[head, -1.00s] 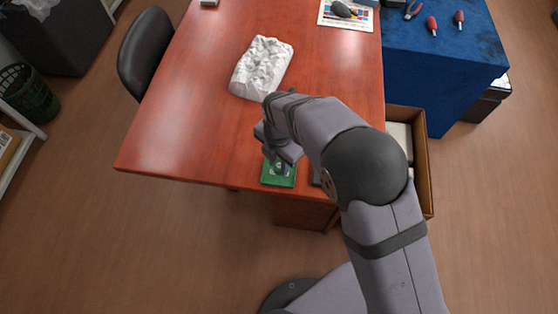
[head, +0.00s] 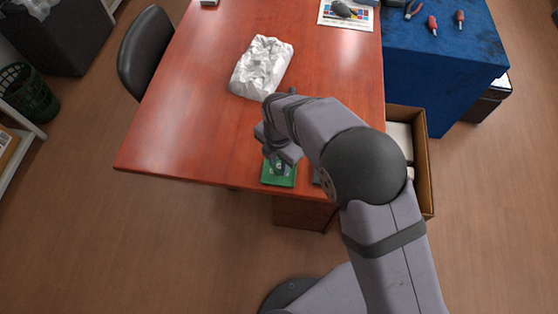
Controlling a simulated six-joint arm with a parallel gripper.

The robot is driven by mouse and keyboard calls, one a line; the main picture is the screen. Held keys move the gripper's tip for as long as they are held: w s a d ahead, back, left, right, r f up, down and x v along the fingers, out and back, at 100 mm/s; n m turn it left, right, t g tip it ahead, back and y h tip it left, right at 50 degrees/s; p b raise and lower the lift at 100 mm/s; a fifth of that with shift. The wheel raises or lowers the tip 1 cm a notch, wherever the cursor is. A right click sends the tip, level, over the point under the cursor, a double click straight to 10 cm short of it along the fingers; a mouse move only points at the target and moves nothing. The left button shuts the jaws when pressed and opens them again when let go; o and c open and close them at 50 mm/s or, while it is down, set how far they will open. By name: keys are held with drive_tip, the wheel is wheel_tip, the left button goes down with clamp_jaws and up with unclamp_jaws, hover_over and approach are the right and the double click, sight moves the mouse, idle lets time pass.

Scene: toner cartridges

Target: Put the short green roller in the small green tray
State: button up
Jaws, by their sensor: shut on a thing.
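The small green tray (head: 279,182) lies near the front edge of the red-brown table. My gripper (head: 279,166) points down over the tray, with its fingertips low at or just above the tray's inside. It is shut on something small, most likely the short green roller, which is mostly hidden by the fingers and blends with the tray. I cannot tell whether the held thing touches the tray floor.
A crumpled white sheet (head: 261,67) lies on the table (head: 190,130) behind my gripper. A dark object (head: 317,177) sits right of the tray, partly hidden by my arm. An open cardboard box (head: 421,150) stands right of the table. The table's left is clear.

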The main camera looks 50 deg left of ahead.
drive_tip(key=shift+f, duration=0.5)
idle(1.1)
drive_tip(key=o, duration=1.2)
drive_tip(key=shift+r, duration=0.15)
drive_tip(key=shift+r+p, duration=1.45)
drive_tip(key=shift+r, duration=0.6)
